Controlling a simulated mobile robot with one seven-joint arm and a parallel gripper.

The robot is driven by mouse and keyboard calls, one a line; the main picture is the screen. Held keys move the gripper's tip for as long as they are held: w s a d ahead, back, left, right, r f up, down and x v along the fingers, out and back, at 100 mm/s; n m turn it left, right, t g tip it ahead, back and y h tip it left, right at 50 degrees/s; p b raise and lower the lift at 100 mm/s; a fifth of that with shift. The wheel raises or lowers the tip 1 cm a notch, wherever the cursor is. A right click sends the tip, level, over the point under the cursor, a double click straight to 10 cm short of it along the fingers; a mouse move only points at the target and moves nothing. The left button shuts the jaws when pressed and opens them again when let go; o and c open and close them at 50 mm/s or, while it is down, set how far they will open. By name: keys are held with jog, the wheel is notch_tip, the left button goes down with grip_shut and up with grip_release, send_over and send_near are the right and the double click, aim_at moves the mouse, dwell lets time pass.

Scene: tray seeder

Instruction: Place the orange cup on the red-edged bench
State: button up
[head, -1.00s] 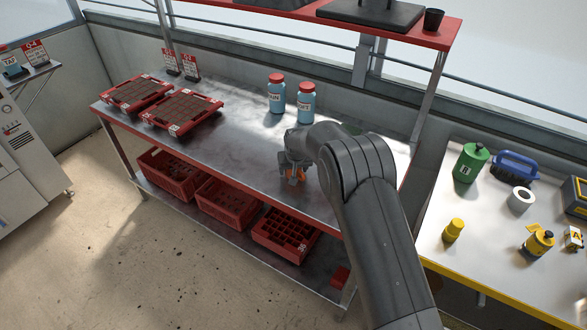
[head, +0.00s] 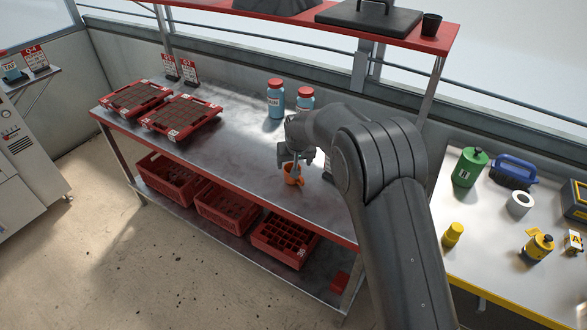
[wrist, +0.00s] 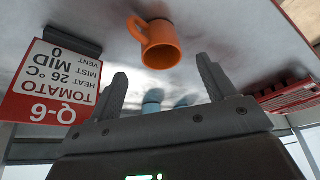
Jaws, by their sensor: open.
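The orange cup (head: 293,174) stands on the metal top of the red-edged bench (head: 245,158), near its front edge. In the wrist view the cup (wrist: 163,48) looks upright, as that picture is upside down, with its handle to the left. My gripper (head: 290,162) is just above and behind the cup in the head view. In the wrist view my gripper (wrist: 162,78) has its two fingers spread with nothing between them, and the cup is beyond the fingertips, apart from them.
A Q-6 sign (wrist: 58,85) stands close beside my gripper. Two red trays (head: 182,115) lie at the bench's left, and blue bottles (head: 275,98) stand at its back. Red crates (head: 225,205) fill the lower shelf. A yellow-edged table (head: 480,215) is at right.

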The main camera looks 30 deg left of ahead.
jog(key=shift+v, duration=1.5)
jog(key=shift+d, duration=0.1)
jog(key=s+d+r+m, duration=0.1)
jog(key=d+r, duration=0.6)
jog(key=d, duration=0.3)
jog(key=s+d+r+m+t, duration=0.1)
jog(key=d+r+m, duration=0.1)
jog(key=d+r, duration=0.6)
jog(key=s+d+r+m, duration=0.1)
jog(key=d+r, duration=0.4)
jog(key=d, duration=0.6)
jog(key=s+d+r+m+t+h, duration=0.1)
jog(key=s+d+r+m+h, duration=0.2)
jog(key=s+d, duration=1.5)
jog(key=s+d+f+m, duration=0.1)
jog(key=s+d+f, duration=0.1)
jog(key=s+d, duration=0.4)
jog(key=shift+s+d, duration=0.2)
jog(key=shift+s, duration=0.45)
